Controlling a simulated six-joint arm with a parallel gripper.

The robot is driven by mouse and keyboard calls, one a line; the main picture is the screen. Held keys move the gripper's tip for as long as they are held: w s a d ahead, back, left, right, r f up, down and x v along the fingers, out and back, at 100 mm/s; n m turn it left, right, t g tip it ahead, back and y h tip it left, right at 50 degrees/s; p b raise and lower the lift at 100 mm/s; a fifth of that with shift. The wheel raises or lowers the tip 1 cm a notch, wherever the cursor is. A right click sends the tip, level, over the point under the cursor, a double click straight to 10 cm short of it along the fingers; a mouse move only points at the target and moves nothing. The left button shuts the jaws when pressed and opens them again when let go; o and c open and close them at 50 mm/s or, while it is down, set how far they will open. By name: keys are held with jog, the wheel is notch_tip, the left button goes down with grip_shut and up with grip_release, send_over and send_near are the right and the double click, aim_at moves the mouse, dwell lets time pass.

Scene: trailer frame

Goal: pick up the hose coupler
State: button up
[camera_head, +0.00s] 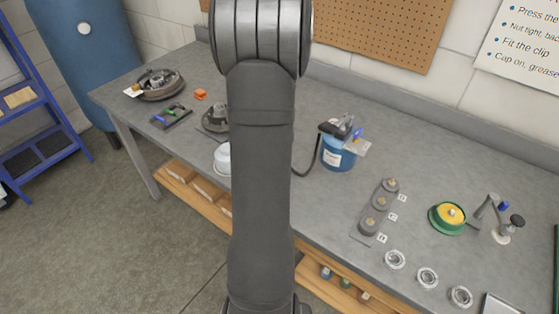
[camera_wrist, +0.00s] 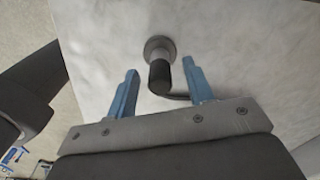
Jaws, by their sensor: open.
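The hose coupler (camera_wrist: 160,76) shows in the wrist view as a short dark cylinder with a wider grey round end, over the pale grey bench top. A dark hose (camera_wrist: 178,97) runs from its near end to the right. My gripper (camera_wrist: 160,68) is open, with one blue finger on each side of the coupler and a visible gap on both sides. In the head view my arm hides the gripper and the coupler. There the black hose (camera_head: 313,160) bends down from the blue grease bucket and passes behind my arm.
The blue bucket (camera_head: 338,152) stands right of my arm, with a black fitting on top. Farther right are a tray of labelled parts (camera_head: 379,208), a green-and-yellow round part (camera_head: 448,217) and several metal rings. A hub part (camera_head: 160,83) sits at the bench's left end.

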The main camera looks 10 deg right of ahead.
notch_tip(320, 180, down, 2)
jog(key=shift+c, duration=0.2)
grip_shut()
jog(key=shift+r, duration=0.1)
notch_tip(320, 180, up, 13)
dwell(0.9)
